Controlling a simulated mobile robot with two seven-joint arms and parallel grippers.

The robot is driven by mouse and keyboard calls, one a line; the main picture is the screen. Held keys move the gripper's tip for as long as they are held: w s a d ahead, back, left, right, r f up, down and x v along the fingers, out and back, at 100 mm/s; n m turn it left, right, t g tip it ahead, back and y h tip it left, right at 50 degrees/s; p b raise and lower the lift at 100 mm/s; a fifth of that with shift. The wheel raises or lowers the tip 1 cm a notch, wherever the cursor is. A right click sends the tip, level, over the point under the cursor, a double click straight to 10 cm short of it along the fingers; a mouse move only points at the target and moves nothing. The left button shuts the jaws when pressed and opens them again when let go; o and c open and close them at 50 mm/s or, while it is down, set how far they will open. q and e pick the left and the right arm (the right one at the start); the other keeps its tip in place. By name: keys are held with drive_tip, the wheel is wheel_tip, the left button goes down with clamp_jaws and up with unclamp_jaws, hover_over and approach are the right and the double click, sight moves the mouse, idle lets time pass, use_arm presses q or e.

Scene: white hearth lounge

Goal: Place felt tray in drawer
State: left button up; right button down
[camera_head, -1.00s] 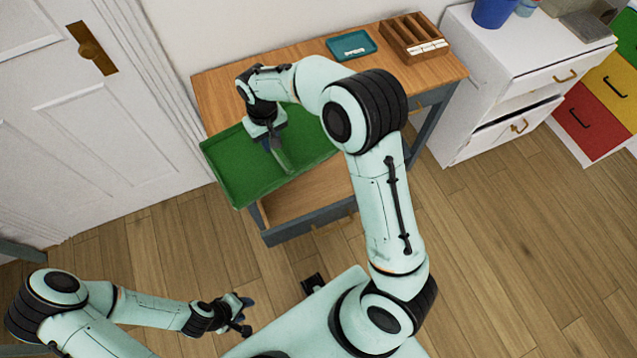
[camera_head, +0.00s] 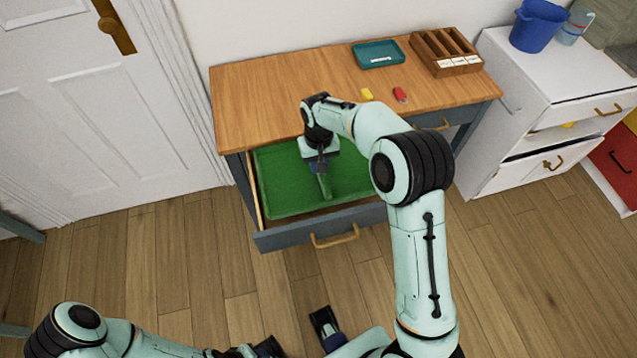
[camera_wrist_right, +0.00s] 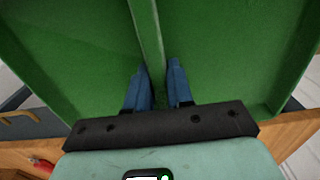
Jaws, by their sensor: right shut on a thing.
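The green felt tray (camera_head: 285,185) lies level within the outline of the open drawer (camera_head: 290,236) at the left of the desk. I cannot tell whether it rests on the drawer floor. My right gripper (camera_head: 323,178) points down over the tray and is shut on its raised middle ridge. In the right wrist view the ridge (camera_wrist_right: 148,40) runs between the blue fingers (camera_wrist_right: 155,90), with green tray floor on both sides. My left gripper (camera_head: 248,352) is at the bottom edge, partly cut off, away from the desk; its fingers are unclear.
On the wooden desk top (camera_head: 260,95) are a teal tray (camera_head: 378,54), a wooden compartment box (camera_head: 446,50), a yellow item (camera_head: 367,94) and a red item (camera_head: 400,94). A white cabinet (camera_head: 530,110) with a blue bucket (camera_head: 537,25) stands to the right. Floor in front is clear.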

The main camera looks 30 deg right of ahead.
sight(319, 182)
wheel_tip(319, 182, down, 9)
drive_tip(key=shift+f+b, duration=0.1)
drive_tip(key=shift+b, duration=0.25)
drive_tip(key=c, duration=1)
unclamp_jaws()
drive_tip(key=shift+f, duration=0.15)
drive_tip(key=shift+r, duration=0.25)
wheel_tip(319, 182, up, 12)
drive_tip(key=shift+f+p, duration=0.1)
drive_tip(key=shift+p, duration=0.5)
